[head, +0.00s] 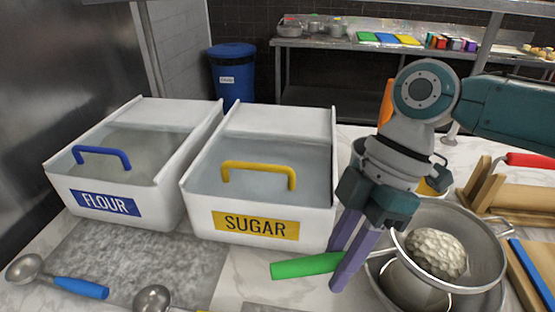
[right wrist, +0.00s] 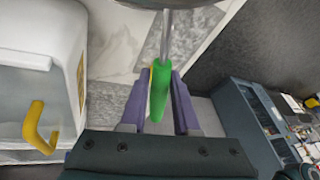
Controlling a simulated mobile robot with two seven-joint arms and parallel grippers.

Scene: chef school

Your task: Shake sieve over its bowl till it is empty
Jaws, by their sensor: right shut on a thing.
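My right gripper (head: 342,262) is shut on the green handle (head: 298,266) of the sieve. The handle also shows between the purple fingers in the right wrist view (right wrist: 158,93), with a thin metal rod running up from it. The sieve's metal rim (head: 503,258) is at the lower right of the head view, and a pale, lumpy white mass (head: 437,255) shows within it. A metal bowl (head: 482,303) lies under the sieve, partly hidden by it. I cannot tell whether sieve and bowl touch. My left gripper is not in view.
White bins marked flour (head: 105,204) and sugar (head: 255,226) stand left of the gripper. A scoop with a blue handle (head: 80,288) lies at front left. A wooden rack (head: 515,195) with a red-handled tool stands close right of the sieve.

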